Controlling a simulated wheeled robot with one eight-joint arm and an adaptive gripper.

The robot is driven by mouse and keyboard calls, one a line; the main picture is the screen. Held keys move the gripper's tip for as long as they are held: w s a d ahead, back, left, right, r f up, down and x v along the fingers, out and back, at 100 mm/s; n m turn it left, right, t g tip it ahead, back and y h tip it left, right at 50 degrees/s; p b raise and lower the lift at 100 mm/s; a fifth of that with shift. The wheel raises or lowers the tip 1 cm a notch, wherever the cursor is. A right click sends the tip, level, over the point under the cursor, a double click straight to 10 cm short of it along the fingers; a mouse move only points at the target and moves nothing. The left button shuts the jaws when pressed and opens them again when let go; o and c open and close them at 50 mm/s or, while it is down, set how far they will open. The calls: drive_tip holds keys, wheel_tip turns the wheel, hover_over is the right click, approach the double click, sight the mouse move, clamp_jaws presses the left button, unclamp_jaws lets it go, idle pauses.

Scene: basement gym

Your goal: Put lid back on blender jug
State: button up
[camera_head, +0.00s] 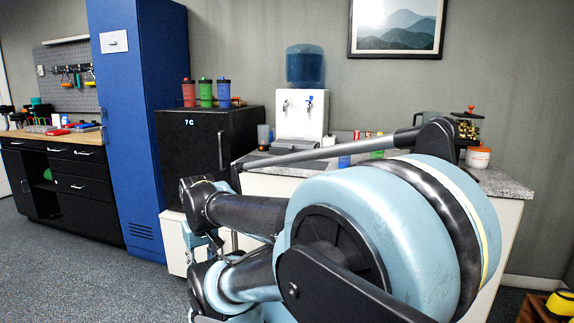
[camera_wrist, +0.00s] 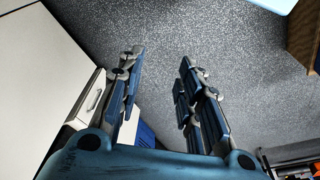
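My gripper (camera_wrist: 161,56) shows in the wrist view with its two fingers well apart. Nothing is between them, only the grey carpet beyond. I cannot pick out a blender jug or its lid with certainty. My arm hides much of the counter.
A black fridge (camera_head: 190,150) carries red, green and blue cups. A blue locker (camera_head: 143,120) and a workbench (camera_head: 62,140) stand at the left. Small bottles and a white tub (camera_head: 478,156) are on the counter. The carpet (camera_head: 75,275) at the left is clear.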

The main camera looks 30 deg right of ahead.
drive_tip(key=shift+o, duration=0.6)
drive_tip(key=o, duration=0.5)
drive_tip(key=shift+s+d+r, duration=0.15)
drive_tip(key=shift+s+r, duration=0.05)
drive_tip(key=o, duration=1)
drive_tip(key=shift+m+t+h, duration=0.4)
drive_tip(key=shift+m+h, duration=0.4)
drive_tip(key=shift+m, duration=0.1)
drive_tip(key=w+d, duration=0.1)
drive_tip(key=w+d+r, duration=0.1)
drive_tip(key=w+d, duration=0.1)
drive_tip(key=d, duration=0.1)
drive_tip(key=shift+w+r, duration=0.3)
drive_tip(key=w+d+r+m+t+h, duration=0.2)
drive_tip(key=w+d+r+m+h, duration=0.35)
drive_tip(key=w+d, duration=0.65)
drive_tip(key=w+d+r+m+t+h, duration=0.1)
drive_tip(key=w+d+r+m+h, duration=0.5)
drive_tip(key=w+d, duration=0.9)
drive_tip(key=d, duration=0.3)
drive_tip(key=w+d+r+t+h, duration=0.1)
drive_tip(key=w+d, duration=0.3)
drive_tip(key=d, duration=0.3)
drive_tip(key=w+d+r+n+t+h, duration=0.1)
drive_tip(key=w+d, duration=0.3)
drive_tip(key=d, duration=0.2)
drive_tip(key=shift+w+d, duration=0.25)
drive_tip(key=shift+x, duration=2.65)
